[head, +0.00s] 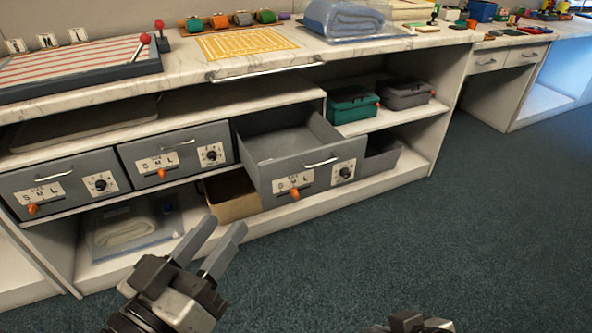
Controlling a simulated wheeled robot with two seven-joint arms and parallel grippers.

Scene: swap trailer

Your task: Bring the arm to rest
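My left gripper (214,246) is in the lower middle of the head view, in front of the cabinet's lower shelf. Its two grey fingers are apart with nothing between them. My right arm shows only as a small dark part (415,324) at the bottom edge; its fingers are not visible. A grey drawer (306,171) with an orange slider and a black dial is pulled open, and the visible part of its inside is empty. The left gripper is below and to the left of this drawer, apart from it.
Two shut grey drawers (175,158) are left of the open one. A green box (352,106) and a grey box (405,94) sit on the right shelf. A cardboard box (232,194) is below. The countertop (190,66) holds a striped board and folded cloth. The carpet at right is clear.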

